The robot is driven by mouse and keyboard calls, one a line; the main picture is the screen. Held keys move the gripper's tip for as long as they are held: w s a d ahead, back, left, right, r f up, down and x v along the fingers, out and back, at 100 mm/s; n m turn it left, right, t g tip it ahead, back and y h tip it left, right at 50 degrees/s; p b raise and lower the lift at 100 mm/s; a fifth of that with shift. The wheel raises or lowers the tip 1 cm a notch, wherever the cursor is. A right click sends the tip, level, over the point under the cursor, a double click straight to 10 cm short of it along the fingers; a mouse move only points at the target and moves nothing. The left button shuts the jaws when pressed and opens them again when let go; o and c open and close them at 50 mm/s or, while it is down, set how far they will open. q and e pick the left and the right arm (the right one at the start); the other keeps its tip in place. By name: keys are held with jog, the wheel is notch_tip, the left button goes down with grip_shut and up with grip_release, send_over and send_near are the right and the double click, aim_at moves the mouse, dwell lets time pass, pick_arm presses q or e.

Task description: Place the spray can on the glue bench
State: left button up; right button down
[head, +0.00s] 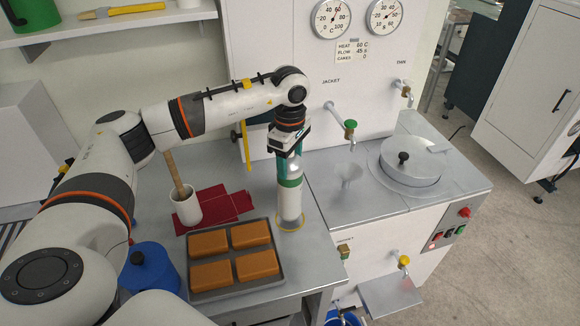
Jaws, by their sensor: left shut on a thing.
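The spray can (290,203) is pale with a green band and upright. My left gripper (288,165) comes down from above and is shut on its upper part. The can's foot is at a thin yellow ring on the grey metal bench top (315,247), near its right end. I cannot tell whether the can touches the bench or hangs just above it. My right gripper is not in view.
A tray (242,284) of orange-brown blocks lies just left of the can. Behind it are dark red cloths (235,203) and a white cup (187,208) with a wooden handle. A blue pot (151,270) stands left. A white machine (400,200) with taps stands right.

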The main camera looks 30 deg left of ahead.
aim_at(290, 188)
pick_arm(q)
notch_tip(290, 188, down, 2)
jog(key=shift+f+p, duration=0.1)
jog(key=shift+p, duration=0.2)
jog(key=shift+f, duration=0.2)
jog(key=o, duration=1.2)
jog(key=shift+f, duration=0.2)
jog(key=shift+c, duration=0.2)
jog(key=o, duration=0.4)
jog(key=shift+r, duration=0.1)
jog(key=shift+o, duration=0.2)
